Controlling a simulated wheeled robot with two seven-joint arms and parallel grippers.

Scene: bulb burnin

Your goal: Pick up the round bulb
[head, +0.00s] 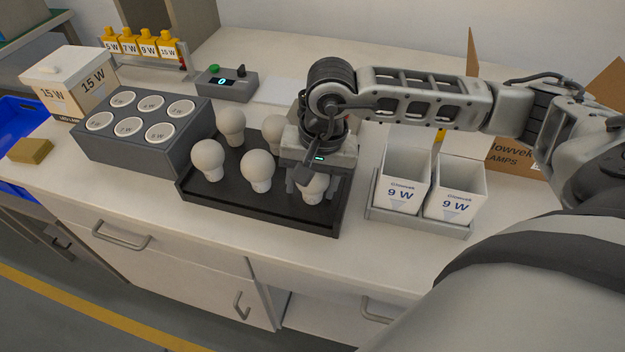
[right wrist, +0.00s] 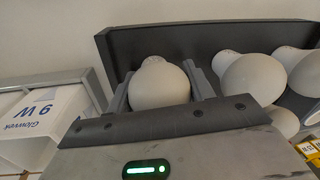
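Several white bulbs stand on a black tray (head: 235,212) in the middle of the bench. A round-headed bulb (head: 208,157) is at the tray's left, with another bulb (head: 256,170) to its right and a bulb (head: 231,125) behind. My right gripper (head: 313,184) is low over the tray's front right corner, its fingers on either side of a bulb (head: 312,196). In the right wrist view this bulb (right wrist: 159,84) sits between the two fingers. The fingers look spread around it, and firm contact is not clear. My left gripper is not in view.
Left of the tray is a grey block with round sockets (head: 140,148). Right of it, two white 9 W boxes (head: 403,185) stand in a grey holder (head: 415,222). A meter box (head: 226,86) and a 15 W box (head: 66,82) stand farther back.

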